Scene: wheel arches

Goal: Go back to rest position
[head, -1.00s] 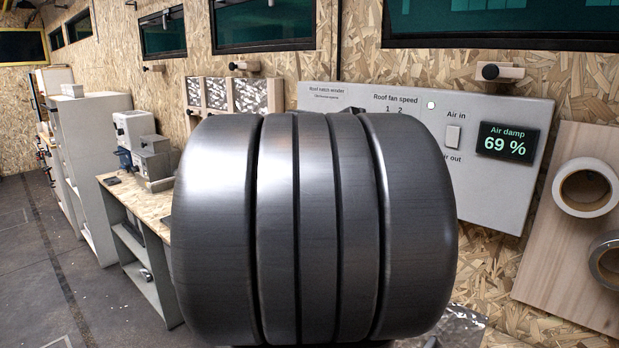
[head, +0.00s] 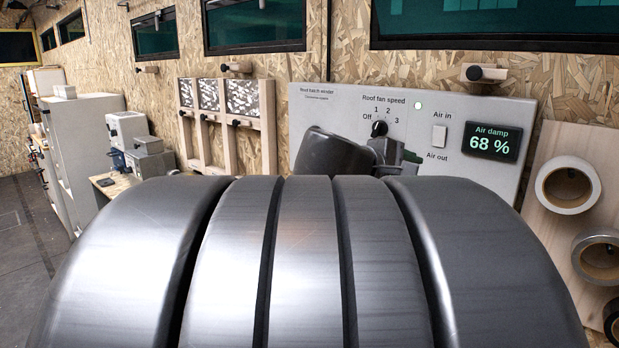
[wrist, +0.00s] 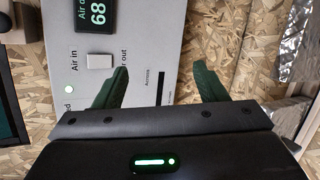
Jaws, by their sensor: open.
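My gripper (wrist: 160,80) shows in the wrist view with its two green fingers spread apart and nothing between them. It is in front of the grey control panel (wrist: 135,25). In the head view my gripper is mostly hidden behind my dark arm links. The panel also shows in the head view (head: 460,165), with a black fan speed knob (head: 379,129), a white air switch (head: 439,136) and a display reading 68 % (head: 492,142). The switch shows in the wrist view too (wrist: 99,62). A green light (head: 418,106) is on above the switch.
Wooden frames with speckled panels (head: 242,97) stand against the chipboard wall left of the panel. A bench with grey machines (head: 140,150) and grey cabinets (head: 88,125) stand farther left. Tape rolls (head: 567,186) hang on a board at the right. Floor (head: 20,240) shows clear at the far left.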

